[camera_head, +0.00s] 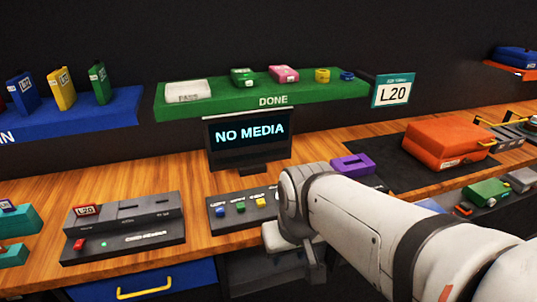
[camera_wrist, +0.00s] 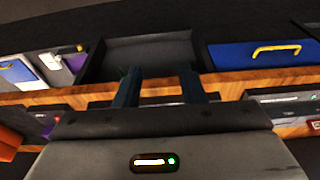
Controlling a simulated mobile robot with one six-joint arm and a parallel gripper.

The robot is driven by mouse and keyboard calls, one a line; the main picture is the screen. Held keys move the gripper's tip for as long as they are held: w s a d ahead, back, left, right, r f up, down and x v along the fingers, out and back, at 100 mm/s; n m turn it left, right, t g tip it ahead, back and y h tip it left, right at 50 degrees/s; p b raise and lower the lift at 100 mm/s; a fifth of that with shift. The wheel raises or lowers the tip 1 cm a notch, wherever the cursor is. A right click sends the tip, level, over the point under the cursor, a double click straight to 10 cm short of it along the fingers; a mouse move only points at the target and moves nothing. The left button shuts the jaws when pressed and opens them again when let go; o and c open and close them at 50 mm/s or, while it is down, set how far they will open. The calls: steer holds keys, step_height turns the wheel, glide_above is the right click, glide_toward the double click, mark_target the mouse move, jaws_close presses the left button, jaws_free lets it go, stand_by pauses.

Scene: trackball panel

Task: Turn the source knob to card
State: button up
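I cannot make out the source knob in either view. A dark button panel (camera_head: 226,221) lies below the monitor in the head view, with blue, green and yellow buttons. My arm hides its right part. The card reader (camera_head: 150,207) stands to its left, with a red L20 card (camera_head: 86,211) at its left end. The monitor (camera_head: 249,151) reads "NO MEDIA".
A green DONE shelf (camera_head: 262,101) hangs behind the monitor. A purple block (camera_head: 352,164) and an orange case (camera_head: 448,146) sit to the right. Below the table's front edge is a blue drawer (camera_head: 185,278) with a yellow handle. Bare wood lies left of the monitor.

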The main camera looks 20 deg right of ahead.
steer(key=shift+o, duration=0.2)
